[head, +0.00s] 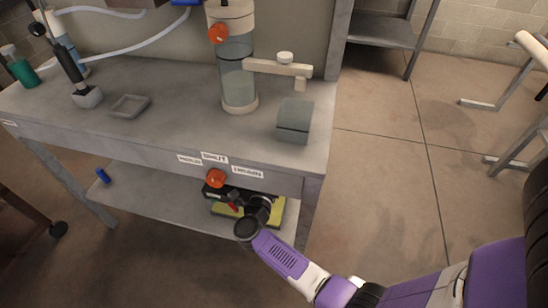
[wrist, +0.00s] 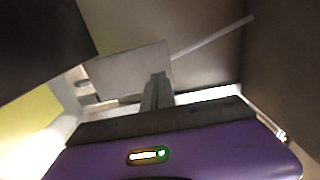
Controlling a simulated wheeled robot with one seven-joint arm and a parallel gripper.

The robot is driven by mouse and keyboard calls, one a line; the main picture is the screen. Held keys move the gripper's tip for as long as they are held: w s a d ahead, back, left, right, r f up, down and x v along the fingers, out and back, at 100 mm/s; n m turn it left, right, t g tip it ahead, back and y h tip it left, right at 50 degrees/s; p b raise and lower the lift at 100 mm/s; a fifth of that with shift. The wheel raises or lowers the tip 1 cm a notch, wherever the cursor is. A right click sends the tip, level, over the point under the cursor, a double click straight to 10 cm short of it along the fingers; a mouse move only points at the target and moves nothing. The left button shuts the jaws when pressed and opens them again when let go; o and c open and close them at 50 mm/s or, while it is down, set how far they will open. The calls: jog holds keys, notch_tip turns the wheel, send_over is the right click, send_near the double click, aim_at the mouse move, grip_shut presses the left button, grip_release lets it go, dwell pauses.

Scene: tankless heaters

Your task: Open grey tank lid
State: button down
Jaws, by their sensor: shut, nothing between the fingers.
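A small grey box (head: 294,121) with a dark seam around it stands on the right front part of the workbench top. Its upper part rests closed on the lower part; it looks like the grey tank with its lid. My arm reaches in from the lower right and ends low at the bench front, below the top and apart from the grey box. In the wrist view my gripper (wrist: 157,91) has its fingers together with nothing between them. Behind them is a plain grey panel (wrist: 125,68); I cannot tell what it belongs to. The fingertips are not clear in the head view.
The workbench (head: 180,125) carries a clear cylinder (head: 238,85) with a beige side arm, left of the grey box. An orange knob (head: 216,178) sits at the front edge. A yellow object (head: 277,212) is on the lower shelf. Open floor (head: 385,175) lies to the right.

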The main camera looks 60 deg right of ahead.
jog(key=r+p+v, duration=0.1)
jog(key=v, duration=0.7)
